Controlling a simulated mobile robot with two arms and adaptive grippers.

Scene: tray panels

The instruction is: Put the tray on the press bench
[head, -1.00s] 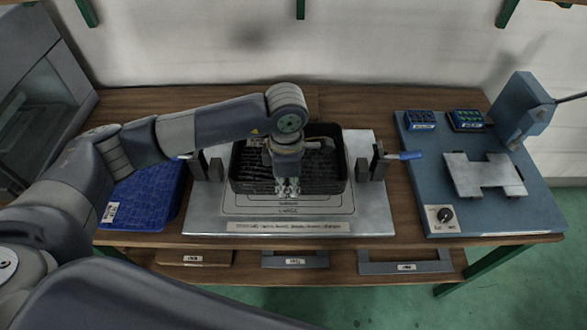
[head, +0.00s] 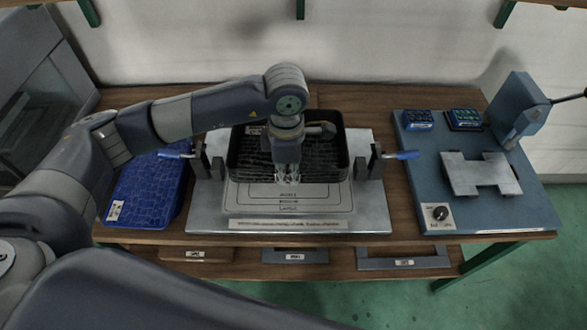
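The black tray (head: 240,168) is a rectangular open tray with a dark gridded inside, in the middle of the head view. It looks level and slightly raised over a grey metal plate (head: 210,215) with size outlines and a clamp at each side. My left gripper (head: 287,178) points down at the middle of the tray's front wall and appears shut on its rim; the fingertips are small in the picture. The gripper and forearm hide part of the tray's inside and far rim. Which surface is the press bench is not labelled legibly. My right gripper is out of view.
Blue clamp handles (head: 404,155) flank the tray. A blue bin (head: 150,190) lies left, partly under my arm. A blue machine base (head: 480,212) with a knob and a notched metal plate (head: 480,175) stands right. Flat panels (head: 405,264) lie on the lower shelf.

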